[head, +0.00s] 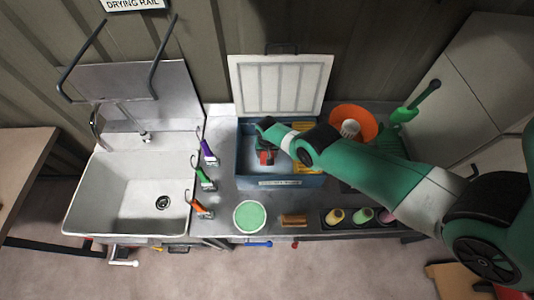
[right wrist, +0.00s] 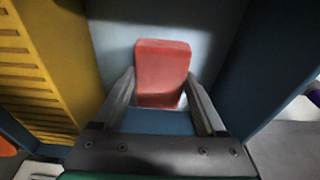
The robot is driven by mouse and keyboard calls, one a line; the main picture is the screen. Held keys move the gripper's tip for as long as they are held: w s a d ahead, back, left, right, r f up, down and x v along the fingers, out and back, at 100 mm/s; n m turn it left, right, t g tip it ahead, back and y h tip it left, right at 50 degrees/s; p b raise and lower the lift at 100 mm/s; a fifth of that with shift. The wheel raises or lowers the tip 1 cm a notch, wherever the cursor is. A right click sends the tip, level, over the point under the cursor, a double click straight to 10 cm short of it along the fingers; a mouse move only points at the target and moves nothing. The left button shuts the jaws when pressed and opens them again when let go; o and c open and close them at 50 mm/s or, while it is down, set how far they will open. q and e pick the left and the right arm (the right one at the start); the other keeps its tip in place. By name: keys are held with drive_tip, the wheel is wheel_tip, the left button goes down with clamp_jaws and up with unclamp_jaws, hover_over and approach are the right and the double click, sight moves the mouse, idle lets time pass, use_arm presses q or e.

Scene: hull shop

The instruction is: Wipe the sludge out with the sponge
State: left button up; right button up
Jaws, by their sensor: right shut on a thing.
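My right gripper (right wrist: 160,103) is shut on a red block that looks like the sponge (right wrist: 162,70). The red sponge also shows in the head view (head: 266,157), inside the left part of an open blue box (head: 282,183). The fingers sit on both sides of the sponge, and its far end sticks out past them toward a pale inner surface of the box. I cannot tell whether the sponge touches that surface. No clear patch of sludge shows; my arm hides part of the box. My left gripper is not in view.
The box's pale lid (head: 282,84) stands open behind it. A yellow slotted insert (right wrist: 35,75) lies beside the gripper. A sink (head: 130,195) is at left, with handled tools (head: 205,180) beside it. A green round dish (head: 249,217) stands in front, and an orange bowl (head: 366,118) behind right.

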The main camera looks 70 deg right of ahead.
wheel_tip(320, 180, up, 3)
drive_tip(key=p, duration=0.3)
idle(0.5)
